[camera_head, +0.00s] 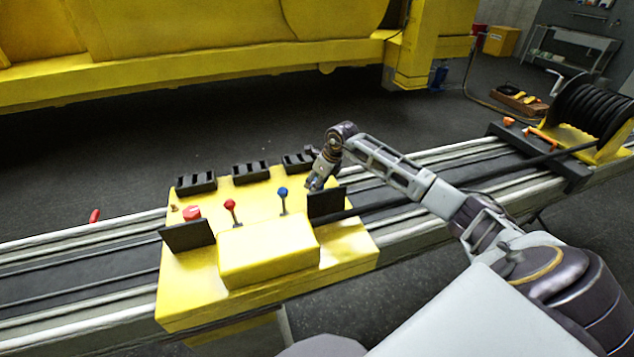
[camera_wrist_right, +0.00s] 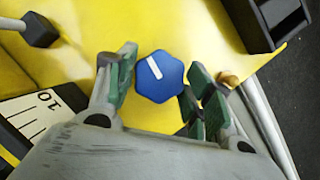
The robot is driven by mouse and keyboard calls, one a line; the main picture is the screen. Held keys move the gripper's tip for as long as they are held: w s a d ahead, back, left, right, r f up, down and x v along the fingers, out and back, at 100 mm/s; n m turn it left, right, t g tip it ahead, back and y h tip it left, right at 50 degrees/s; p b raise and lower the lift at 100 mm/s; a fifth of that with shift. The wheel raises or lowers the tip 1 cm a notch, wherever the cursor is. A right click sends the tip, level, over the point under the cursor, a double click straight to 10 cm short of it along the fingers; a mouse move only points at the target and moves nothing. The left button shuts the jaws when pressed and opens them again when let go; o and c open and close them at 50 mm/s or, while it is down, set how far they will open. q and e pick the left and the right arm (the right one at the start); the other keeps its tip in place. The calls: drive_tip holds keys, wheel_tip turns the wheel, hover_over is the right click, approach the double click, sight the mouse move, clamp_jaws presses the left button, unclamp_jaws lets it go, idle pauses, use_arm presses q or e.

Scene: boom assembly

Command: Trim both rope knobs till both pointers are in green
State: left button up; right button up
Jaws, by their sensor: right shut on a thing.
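A blue six-sided knob (camera_wrist_right: 158,77) with a white line on top sits on the yellow console (camera_head: 268,256). My right gripper (camera_wrist_right: 160,85) is shut on this knob, its green pads on either side. In the head view my right gripper (camera_head: 317,181) is behind the right black panel (camera_head: 326,203), and the knob is hidden. A red knob (camera_head: 191,213) stands behind the left black panel (camera_head: 187,236). A white scale plate (camera_wrist_right: 35,116) marked 10 shows partly in the wrist view. No pointer or green band is readable. My left gripper is not in view.
A red-topped lever (camera_head: 231,206) and a blue-topped lever (camera_head: 283,195) stand between the panels. Black slotted blocks (camera_head: 251,172) line the console's back edge. A brass peg (camera_wrist_right: 230,78) stands near the blue knob. A hose reel (camera_head: 590,108) is at right.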

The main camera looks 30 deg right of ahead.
drive_tip(key=shift+m+h+b, duration=0.5)
drive_tip(key=shift+m, duration=0.9)
drive_tip(key=shift+a+m+h+b, duration=0.15)
drive_tip(key=shift+m+h+b, duration=0.65)
drive_tip(key=shift+m, duration=0.9)
drive_tip(key=m+h+b, duration=0.1)
drive_tip(key=m, duration=0.2)
drive_tip(key=shift+b, duration=0.4)
drive_tip(key=shift+w+a+r+m+g+h+b, duration=0.1)
drive_tip(key=shift+m+g+h+b, duration=0.4)
drive_tip(key=shift+m, duration=1.1)
drive_tip(key=shift+b, duration=0.3)
drive_tip(key=o, duration=1)
